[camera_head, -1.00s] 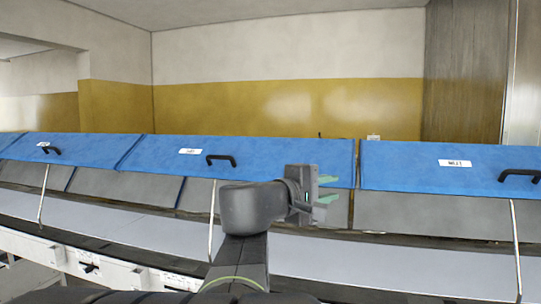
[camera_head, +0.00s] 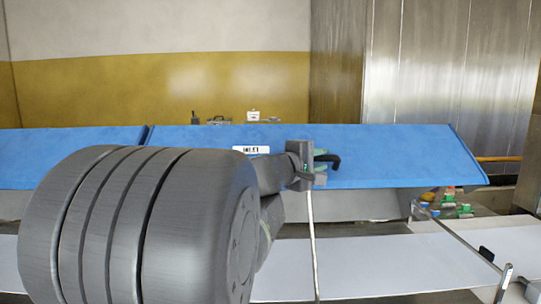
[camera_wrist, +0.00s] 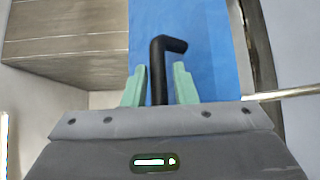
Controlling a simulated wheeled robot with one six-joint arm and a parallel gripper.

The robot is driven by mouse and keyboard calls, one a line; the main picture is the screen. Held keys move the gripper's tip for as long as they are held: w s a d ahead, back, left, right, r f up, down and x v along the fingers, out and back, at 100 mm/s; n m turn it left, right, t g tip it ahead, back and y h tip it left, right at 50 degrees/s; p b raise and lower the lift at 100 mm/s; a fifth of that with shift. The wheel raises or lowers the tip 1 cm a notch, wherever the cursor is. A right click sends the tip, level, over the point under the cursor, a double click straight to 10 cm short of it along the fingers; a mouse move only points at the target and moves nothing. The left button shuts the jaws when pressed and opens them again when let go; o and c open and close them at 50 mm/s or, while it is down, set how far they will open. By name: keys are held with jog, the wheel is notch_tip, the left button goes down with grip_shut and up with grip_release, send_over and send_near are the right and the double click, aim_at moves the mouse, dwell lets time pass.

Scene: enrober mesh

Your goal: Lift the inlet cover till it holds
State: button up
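The inlet cover (camera_head: 400,150) is a long blue panel with a white label reading INLET (camera_head: 251,149), at the right of the head view. It slopes, and fills the middle of the wrist view (camera_wrist: 205,45). Its black bent handle (camera_head: 333,161) shows just beyond my gripper (camera_head: 322,166). In the wrist view the handle (camera_wrist: 157,75) stands between the two green fingers of my gripper (camera_wrist: 160,72). The fingers are open, with a small gap on each side of the handle. My arm hides the cover's lower left part.
A thin metal rod (camera_head: 312,240) runs down from the cover's front edge near my gripper. Another blue cover (camera_head: 60,155) adjoins at the left. Small green-capped items (camera_head: 450,208) sit beyond the cover's right end. A pale belt surface (camera_head: 375,268) lies below.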

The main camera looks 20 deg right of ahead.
jog(key=shift+x, duration=0.85)
